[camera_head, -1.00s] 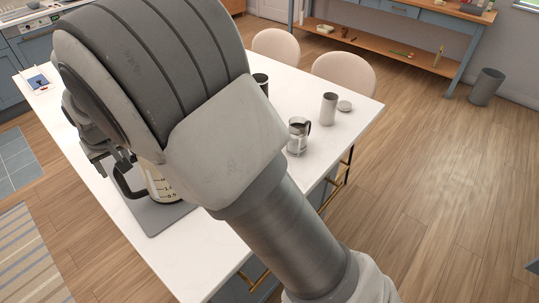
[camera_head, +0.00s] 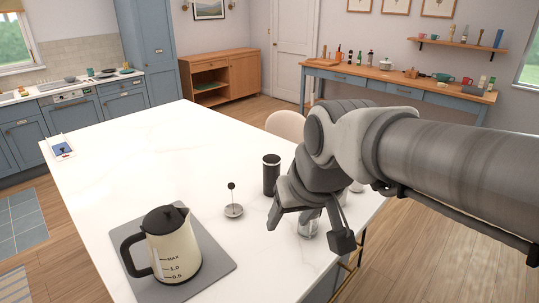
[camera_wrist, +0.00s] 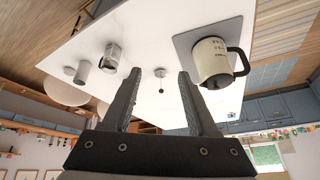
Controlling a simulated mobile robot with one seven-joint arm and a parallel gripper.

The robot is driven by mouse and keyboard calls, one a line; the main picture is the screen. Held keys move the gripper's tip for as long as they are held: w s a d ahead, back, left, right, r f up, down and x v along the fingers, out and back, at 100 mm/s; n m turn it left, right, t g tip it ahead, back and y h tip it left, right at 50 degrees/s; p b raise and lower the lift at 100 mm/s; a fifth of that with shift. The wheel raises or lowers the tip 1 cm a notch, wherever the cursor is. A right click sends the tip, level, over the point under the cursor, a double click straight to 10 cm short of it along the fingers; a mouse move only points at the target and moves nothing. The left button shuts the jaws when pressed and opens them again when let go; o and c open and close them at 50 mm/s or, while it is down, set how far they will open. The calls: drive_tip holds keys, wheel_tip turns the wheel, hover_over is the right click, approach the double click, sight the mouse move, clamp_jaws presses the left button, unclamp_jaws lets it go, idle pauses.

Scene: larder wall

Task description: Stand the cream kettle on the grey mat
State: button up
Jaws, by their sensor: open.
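The cream kettle (camera_head: 172,248), with a black lid, black handle and level marks, stands upright on the grey mat (camera_head: 217,262) on the white table. Its handle points left in the head view. The kettle (camera_wrist: 210,62) and mat (camera_wrist: 236,27) also show at the upper right of the wrist view. My gripper (camera_head: 308,228) is well to the right of the kettle, apart from it, with its fingers spread. In the wrist view the space between my gripper's fingertips (camera_wrist: 159,76) holds nothing.
A plunger lid (camera_head: 233,209) and a dark canister (camera_head: 271,174) stand on the table between kettle and gripper. A glass press (camera_wrist: 112,56) and a grey cylinder (camera_wrist: 82,72) are near my gripper.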

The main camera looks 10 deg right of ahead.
drive_tip(key=s+d+f+m+h, duration=0.1)
drive_tip(key=s+d, duration=0.4)
drive_tip(key=s, duration=0.3)
drive_tip(key=shift+s+d+f+m, duration=0.15)
drive_tip(key=shift+d+f+m, duration=0.15)
drive_tip(key=shift+d+f, duration=0.1)
drive_tip(key=shift+d, duration=0.15)
idle(0.6)
